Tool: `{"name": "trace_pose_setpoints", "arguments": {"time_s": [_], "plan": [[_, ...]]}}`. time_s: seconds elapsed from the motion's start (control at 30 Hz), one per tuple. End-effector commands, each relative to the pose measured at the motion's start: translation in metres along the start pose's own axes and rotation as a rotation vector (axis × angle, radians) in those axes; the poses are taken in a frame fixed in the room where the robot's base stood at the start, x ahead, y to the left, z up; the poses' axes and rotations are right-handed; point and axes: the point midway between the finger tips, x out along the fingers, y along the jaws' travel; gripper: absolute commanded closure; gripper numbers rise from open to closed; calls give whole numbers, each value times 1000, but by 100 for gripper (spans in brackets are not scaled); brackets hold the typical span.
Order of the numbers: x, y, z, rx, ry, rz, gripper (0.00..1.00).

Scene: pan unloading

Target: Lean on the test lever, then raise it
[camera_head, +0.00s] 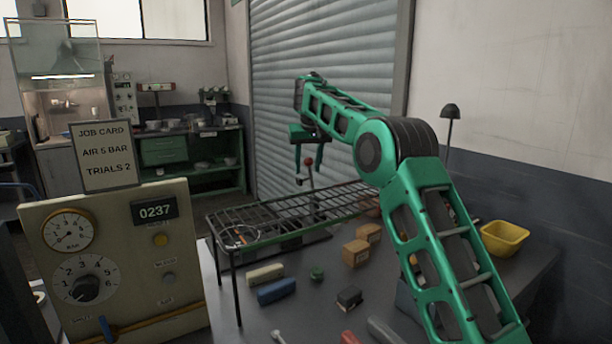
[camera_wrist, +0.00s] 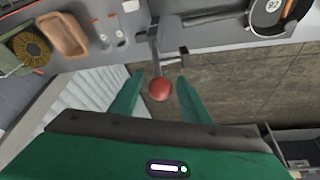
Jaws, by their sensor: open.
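The test lever (camera_head: 308,170) has a red ball knob and stands behind the wire rack in the head view. In the wrist view its red knob (camera_wrist: 160,90) is between the tips of my gripper, with a grey metal shaft running up the picture from it. My gripper (camera_head: 309,178) is open, pointing down, with its two green fingers on either side of the knob. In the wrist view my gripper (camera_wrist: 157,80) shows a gap on each side of the knob. I cannot tell whether the knob is touched.
A wire rack (camera_head: 290,212) stands on the bench in front of the lever. Blocks and a yellow bin (camera_head: 504,238) lie to the right and below. A control panel (camera_head: 115,265) with gauge, dial and counter 0237 stands left, under a job card (camera_head: 104,155) reading "AIR 5 BAR, TRIALS 2".

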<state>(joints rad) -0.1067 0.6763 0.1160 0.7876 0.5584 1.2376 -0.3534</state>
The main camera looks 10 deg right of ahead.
Motion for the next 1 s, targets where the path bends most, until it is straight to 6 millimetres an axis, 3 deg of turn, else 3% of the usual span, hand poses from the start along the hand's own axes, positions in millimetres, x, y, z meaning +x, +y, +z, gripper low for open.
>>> {"name": "trace_pose_setpoints", "arguments": {"time_s": [0.2, 0.57, 0.6, 0.77, 1.0], "plan": [[24, 1, 0, 2, -1, 0, 57], [29, 1, 0, 1, 0, 0, 57], [29, 1, 0, 1, 0, 0, 60], [29, 1, 0, 1, 0, 0, 98], [29, 1, 1, -1, 2, 7, 100]]}}
